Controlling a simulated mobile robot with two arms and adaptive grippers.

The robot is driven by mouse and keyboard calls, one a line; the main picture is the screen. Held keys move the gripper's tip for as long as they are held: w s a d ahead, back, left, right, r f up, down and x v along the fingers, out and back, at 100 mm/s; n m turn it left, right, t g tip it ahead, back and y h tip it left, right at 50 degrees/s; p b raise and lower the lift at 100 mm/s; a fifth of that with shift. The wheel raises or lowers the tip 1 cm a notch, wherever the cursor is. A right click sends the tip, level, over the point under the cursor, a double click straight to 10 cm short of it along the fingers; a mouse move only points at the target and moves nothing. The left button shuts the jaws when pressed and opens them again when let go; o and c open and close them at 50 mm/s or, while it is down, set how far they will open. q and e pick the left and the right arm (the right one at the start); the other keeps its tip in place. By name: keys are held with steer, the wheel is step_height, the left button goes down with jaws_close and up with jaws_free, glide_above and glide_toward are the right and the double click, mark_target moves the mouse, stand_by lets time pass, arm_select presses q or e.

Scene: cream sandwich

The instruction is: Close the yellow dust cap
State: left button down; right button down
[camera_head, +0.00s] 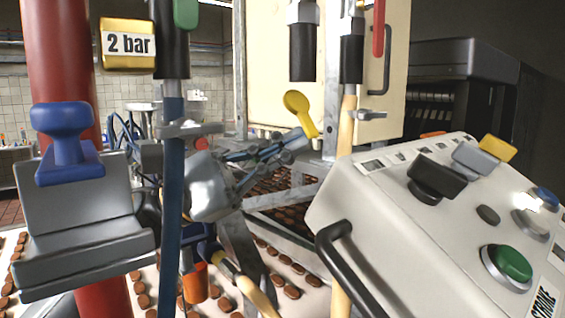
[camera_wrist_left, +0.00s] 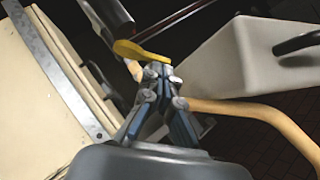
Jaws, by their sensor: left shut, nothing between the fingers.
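The yellow dust cap (camera_head: 297,104) is spoon-shaped and tilted in the head view, its round end up and left. It lies below and between two black hose connectors, the left one (camera_head: 302,52) and the right one (camera_head: 351,58). In the left wrist view the cap (camera_wrist_left: 138,50) lies just beyond my fingertips, below a black cylinder (camera_wrist_left: 110,14). My left gripper (camera_head: 294,139) is shut and empty, its tips just below the cap; it also shows in the wrist view (camera_wrist_left: 154,70). I cannot tell whether they touch. My right gripper is not in view.
A white control box (camera_head: 390,205) with buttons stands at the right. A tan hose (camera_head: 346,130) runs down beside the cap and a blue hose (camera_head: 173,170) hangs at the left. A cream cabinet (camera_head: 270,70) is behind. Brown biscuits lie on the conveyor below.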

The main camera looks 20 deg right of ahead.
mark_target(313, 127)
arm_select(q)
steer(key=s+n+t+h+b, duration=0.1)
steer(key=n+b, duration=0.1)
steer(key=s+n+t+h+b, duration=0.1)
steer(key=b, duration=0.2)
steer(key=shift+d+n, duration=0.35)
steer(key=shift+n, duration=0.05)
steer(key=shift+s+d+r+b, duration=0.25)
steer(key=shift+s+r+b, duration=0.35)
steer(key=shift+b, duration=0.2)
steer(key=shift+s+d+r+b, duration=0.2)
steer(key=shift+s+r+b, duration=0.25)
steer(key=shift+r+b, duration=0.3)
steer(key=shift+s+r, duration=0.1)
